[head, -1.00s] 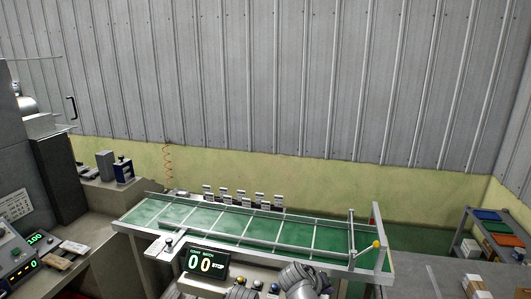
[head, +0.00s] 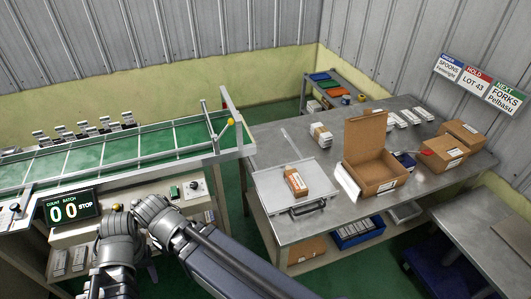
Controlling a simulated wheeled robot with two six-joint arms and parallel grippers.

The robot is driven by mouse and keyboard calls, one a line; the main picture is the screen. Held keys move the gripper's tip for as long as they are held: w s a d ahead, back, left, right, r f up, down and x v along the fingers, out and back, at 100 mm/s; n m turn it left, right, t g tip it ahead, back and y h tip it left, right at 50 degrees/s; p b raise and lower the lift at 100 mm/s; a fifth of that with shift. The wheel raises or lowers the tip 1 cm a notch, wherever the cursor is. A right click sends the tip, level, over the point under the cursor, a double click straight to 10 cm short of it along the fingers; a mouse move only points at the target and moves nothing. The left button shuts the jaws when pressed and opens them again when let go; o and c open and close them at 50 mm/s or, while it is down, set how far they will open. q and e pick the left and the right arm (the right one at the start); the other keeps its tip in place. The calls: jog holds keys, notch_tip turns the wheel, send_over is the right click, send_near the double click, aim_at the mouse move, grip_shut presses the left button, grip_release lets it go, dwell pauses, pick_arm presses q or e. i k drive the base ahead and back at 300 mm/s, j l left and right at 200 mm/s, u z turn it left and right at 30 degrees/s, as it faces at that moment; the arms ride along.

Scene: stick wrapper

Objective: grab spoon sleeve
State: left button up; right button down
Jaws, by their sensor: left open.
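I cannot tell for certain which item is the spoon sleeve. A brown pack with a white label (head: 296,182) lies on a pale flat tray (head: 275,200) with a dark handle, on the steel table. A small white-and-brown banded bundle (head: 320,134) sits behind it. My left gripper (head: 117,222) is low at the left, in front of the counter panel, well away from the table items. It is open and holds nothing that I can see; its fingertips are hard to make out.
An open cardboard box (head: 375,180) stands on the steel table (head: 270,150), with closed boxes (head: 443,152) and white packs (head: 400,118) beyond. A green conveyor (head: 110,150) with a raised end post runs left. A "SPOONS" sign (head: 449,68) hangs on the right wall.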

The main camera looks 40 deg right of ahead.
aim_at(298, 187)
jog(key=l+z, duration=0.15)
jog(key=z, duration=1.4)
jog(key=j+z, duration=0.35)
jog(key=j, duration=0.2)
jog(key=k+j+z, duration=0.1)
jog(key=j+z, duration=0.25)
jog(key=j, duration=0.15)
